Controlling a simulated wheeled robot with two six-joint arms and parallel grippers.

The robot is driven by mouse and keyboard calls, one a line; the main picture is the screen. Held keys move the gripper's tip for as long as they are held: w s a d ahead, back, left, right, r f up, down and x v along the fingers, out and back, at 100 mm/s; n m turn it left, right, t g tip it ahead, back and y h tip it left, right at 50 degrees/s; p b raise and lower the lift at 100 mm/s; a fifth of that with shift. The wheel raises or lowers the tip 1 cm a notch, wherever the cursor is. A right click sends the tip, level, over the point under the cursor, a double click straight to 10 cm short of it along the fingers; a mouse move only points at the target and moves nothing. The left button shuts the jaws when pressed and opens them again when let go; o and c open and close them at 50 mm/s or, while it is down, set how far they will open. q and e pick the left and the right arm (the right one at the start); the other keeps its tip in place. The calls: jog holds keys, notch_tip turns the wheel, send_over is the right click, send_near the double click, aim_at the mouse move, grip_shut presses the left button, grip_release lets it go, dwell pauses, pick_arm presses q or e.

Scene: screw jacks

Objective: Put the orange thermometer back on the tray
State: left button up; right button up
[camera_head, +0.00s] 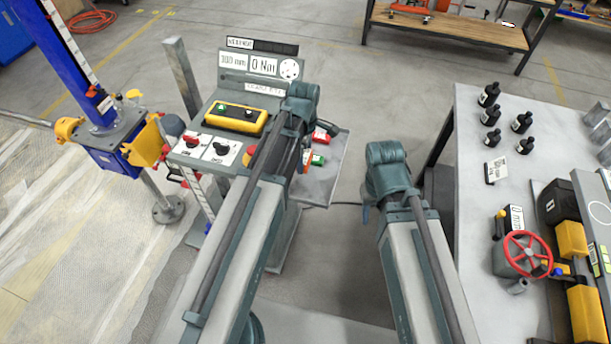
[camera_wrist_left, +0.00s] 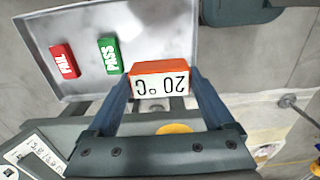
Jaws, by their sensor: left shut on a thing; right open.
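The orange thermometer (camera_wrist_left: 160,67), with a white face reading 20 °C upside down in the left wrist view, sits between the fingers of my left gripper (camera_wrist_left: 162,84), which is shut on it. The grey tray (camera_wrist_left: 85,22) is behind it in that view, and the thermometer overlaps its right part. I cannot tell whether it touches the tray. In the head view the tray (camera_head: 322,178) shows beside my left gripper (camera_head: 303,152), mostly hidden by my arm. My right gripper (camera_head: 367,212) is low in the middle, open and largely hidden by its wrist.
A red FAIL block (camera_wrist_left: 64,61) and a green PASS block (camera_wrist_left: 110,56) lie on the tray. A control panel (camera_head: 230,118) with a yellow-framed box stands left of the tray. A workbench (camera_head: 480,200) with dark bottles and a red handwheel (camera_head: 528,254) is at the right.

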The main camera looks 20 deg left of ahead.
aim_at(304, 184)
pick_arm(q)
jog(key=shift+f+b, duration=5.1)
jog(key=shift+f, duration=0.05)
jog(key=shift+r, duration=0.1)
jog(key=o, duration=1.3)
jog(key=shift+f, duration=0.2)
jog(key=shift+c, duration=0.2)
jog(key=shift+o, duration=0.9)
jog(key=shift+r, duration=0.1)
jog(key=shift+r, duration=0.1)
notch_tip(304, 184, up, 12)
jog(key=p, duration=1.2)
jog(key=shift+r, duration=0.1)
